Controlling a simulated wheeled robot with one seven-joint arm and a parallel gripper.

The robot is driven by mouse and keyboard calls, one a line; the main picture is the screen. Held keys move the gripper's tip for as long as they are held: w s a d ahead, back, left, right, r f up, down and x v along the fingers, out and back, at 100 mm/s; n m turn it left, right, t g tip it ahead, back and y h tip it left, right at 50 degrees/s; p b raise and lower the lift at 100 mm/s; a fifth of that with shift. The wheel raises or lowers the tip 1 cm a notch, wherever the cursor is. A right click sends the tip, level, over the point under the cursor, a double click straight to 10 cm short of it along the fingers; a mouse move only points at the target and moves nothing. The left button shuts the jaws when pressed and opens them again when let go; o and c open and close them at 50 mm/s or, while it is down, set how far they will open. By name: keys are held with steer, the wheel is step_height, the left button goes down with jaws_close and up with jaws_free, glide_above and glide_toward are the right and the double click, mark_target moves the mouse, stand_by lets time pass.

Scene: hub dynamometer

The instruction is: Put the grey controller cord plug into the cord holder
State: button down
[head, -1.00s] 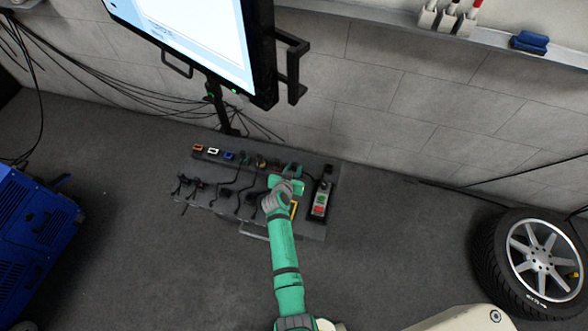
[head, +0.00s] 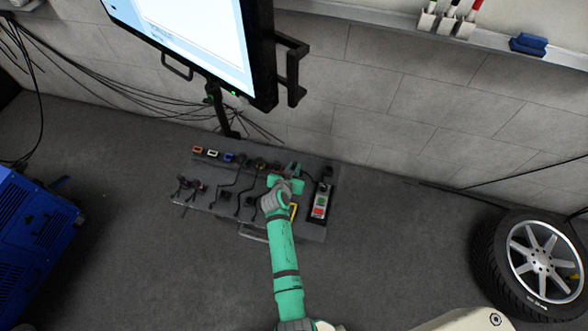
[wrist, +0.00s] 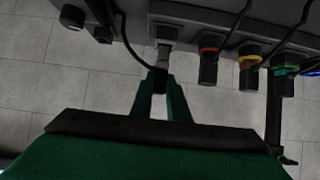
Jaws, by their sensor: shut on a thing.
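My gripper (wrist: 160,88) is shut on the grey plug (wrist: 162,56) in the wrist view. The plug's grey part shows above the green fingertips and points up at a dark square holder (wrist: 167,32) on the edge of the grey box. Plug and holder line up closely; I cannot tell whether the plug is inside it or just below. In the head view my gripper (head: 285,185) is over the right half of the box (head: 217,205) and hides the plug.
Plugs with red (wrist: 208,66), yellow (wrist: 249,72) and green (wrist: 284,78) rings hang close to the right in the wrist view. A controller with red and green buttons (head: 320,203) lies right of my gripper. A monitor (head: 190,35) stands behind, a wheel (head: 535,258) at right.

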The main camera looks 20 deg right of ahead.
steer(key=shift+r, duration=0.9)
steer(key=shift+s, duration=0.1)
stand_by(0.5)
steer(key=s+a, duration=0.4)
steer(key=s, duration=0.2)
steer(key=shift+s+a, duration=0.2)
steer(key=shift+a, duration=0.05)
stand_by(0.8)
steer(key=shift+s+d, duration=1.25)
steer(key=shift+d, duration=0.6)
steer(key=shift+s+d, duration=1.25)
steer(key=shift+d, duration=0.6)
steer(key=shift+s+d, duration=1.25)
steer(key=shift+d, duration=0.6)
